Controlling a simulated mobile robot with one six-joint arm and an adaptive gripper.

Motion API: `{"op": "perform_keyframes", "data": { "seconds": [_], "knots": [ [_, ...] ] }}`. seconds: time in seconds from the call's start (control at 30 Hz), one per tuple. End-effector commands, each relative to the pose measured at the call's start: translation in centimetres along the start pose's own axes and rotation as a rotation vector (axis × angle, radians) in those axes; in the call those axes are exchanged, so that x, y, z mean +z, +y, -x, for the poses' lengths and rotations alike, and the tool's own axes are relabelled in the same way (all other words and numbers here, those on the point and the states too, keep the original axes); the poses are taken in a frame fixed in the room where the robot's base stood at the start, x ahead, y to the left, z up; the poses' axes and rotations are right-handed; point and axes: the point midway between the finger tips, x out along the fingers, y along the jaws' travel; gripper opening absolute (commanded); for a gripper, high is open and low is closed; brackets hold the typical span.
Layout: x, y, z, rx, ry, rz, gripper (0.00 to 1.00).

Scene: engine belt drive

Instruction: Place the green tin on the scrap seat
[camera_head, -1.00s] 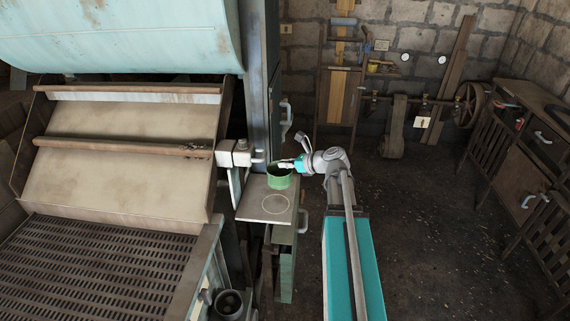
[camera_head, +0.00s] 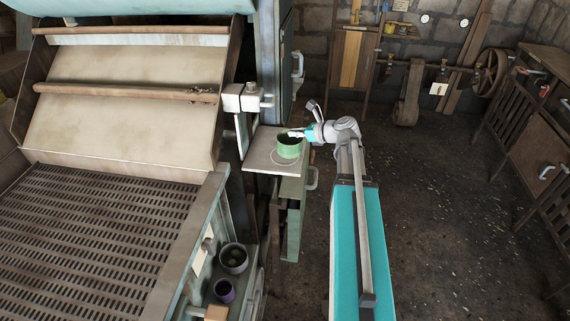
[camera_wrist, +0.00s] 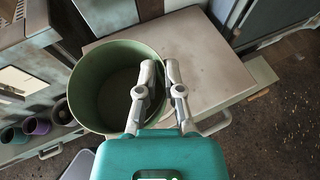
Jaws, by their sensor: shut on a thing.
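The green tin (camera_head: 289,150) is upright and open-topped, at the ledge plate (camera_head: 259,153) beside the machine. It covers part of a pale ring (camera_head: 274,164) drawn on that plate; I cannot tell whether this ring is the scrap seat, nor whether the tin's base touches the plate. My gripper (camera_head: 296,134) is shut on the tin's rim from the right. In the wrist view the tin (camera_wrist: 87,88) looks empty, with one finger inside its wall and the other outside, my gripper (camera_wrist: 160,68) pinching the rim between them. The ring is hidden there.
A grey pot (camera_head: 233,259) and a purple cup (camera_head: 224,290) stand on a lower shelf at the machine's front. A grey bracket (camera_head: 243,98) juts out behind the plate. A slatted bench (camera_head: 535,140) stands at the right. The floor between is clear.

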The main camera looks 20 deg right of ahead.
Motion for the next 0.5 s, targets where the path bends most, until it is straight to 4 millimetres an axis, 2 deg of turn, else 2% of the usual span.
{"op": "perform_keyframes", "data": {
  "seconds": [0.03, 0.13, 0.5],
  "knots": [
    [-0.97, 0.00, -0.40, 0.000, 0.000, 0.000, 0.00],
    [-1.47, 0.00, -0.61, 0.000, 0.000, 0.000, 0.00],
    [-1.59, 0.00, -0.66, 0.000, 0.000, 0.000, 0.00]
  ]
}}
